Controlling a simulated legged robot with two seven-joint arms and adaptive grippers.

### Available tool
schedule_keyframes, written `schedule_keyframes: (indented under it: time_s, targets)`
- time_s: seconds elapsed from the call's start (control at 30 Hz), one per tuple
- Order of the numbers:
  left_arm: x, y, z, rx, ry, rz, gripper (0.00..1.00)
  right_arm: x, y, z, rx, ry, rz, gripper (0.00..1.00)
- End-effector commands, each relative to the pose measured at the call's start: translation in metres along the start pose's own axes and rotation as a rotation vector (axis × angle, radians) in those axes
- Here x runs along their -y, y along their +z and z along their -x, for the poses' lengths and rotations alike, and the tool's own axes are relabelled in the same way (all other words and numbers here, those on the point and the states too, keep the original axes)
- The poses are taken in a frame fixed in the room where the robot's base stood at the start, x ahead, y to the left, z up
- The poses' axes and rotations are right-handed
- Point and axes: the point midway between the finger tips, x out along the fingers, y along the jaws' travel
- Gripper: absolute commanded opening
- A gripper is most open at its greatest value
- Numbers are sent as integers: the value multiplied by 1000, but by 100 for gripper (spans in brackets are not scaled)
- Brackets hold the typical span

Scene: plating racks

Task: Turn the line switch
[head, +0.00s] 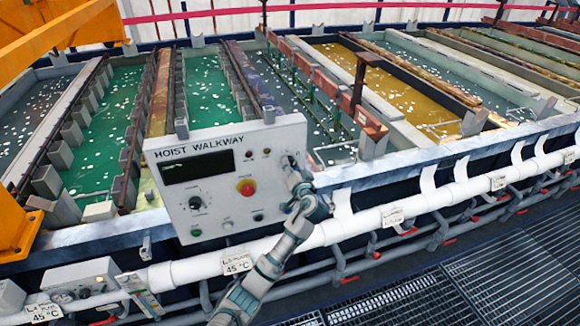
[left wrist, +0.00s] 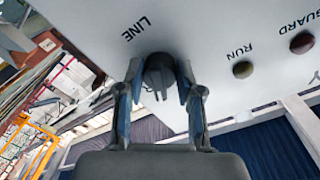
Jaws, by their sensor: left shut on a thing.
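The control panel (head: 223,210) is a pale box labelled HOIST WALKWAY, with a dark display, a red button on yellow and several small knobs and lamps. The line switch (left wrist: 159,71) is a dark round knob with a ridge, beside the word LINE in the left wrist view. My left gripper (left wrist: 158,85) has one finger on each side of this knob and is shut on it. In the head view my left gripper (head: 292,172) is at the panel's right edge and largely hides the switch. My right gripper is in neither view.
Open tanks with green (head: 208,88) and yellow (head: 395,92) liquid lie behind the panel. A white pipe (head: 450,197) runs along the tank front below it. Floor grating (head: 480,275) lies at the lower right. An orange frame (head: 60,40) stands at left.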

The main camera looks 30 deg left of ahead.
Motion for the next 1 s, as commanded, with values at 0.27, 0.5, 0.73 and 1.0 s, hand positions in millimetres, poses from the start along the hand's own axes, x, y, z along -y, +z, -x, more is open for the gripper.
schedule_keyframes:
  time_s: [0.27,0.5,0.73,1.0]
  targets:
    - [-1,-7,2,1,3,-249,1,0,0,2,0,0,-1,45]
    - [-2,-8,2,9,5,-426,1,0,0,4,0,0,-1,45]
    - [-4,-8,2,13,7,-534,1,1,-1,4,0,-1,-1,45]
    - [-5,-8,3,16,9,-585,1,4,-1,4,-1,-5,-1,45]
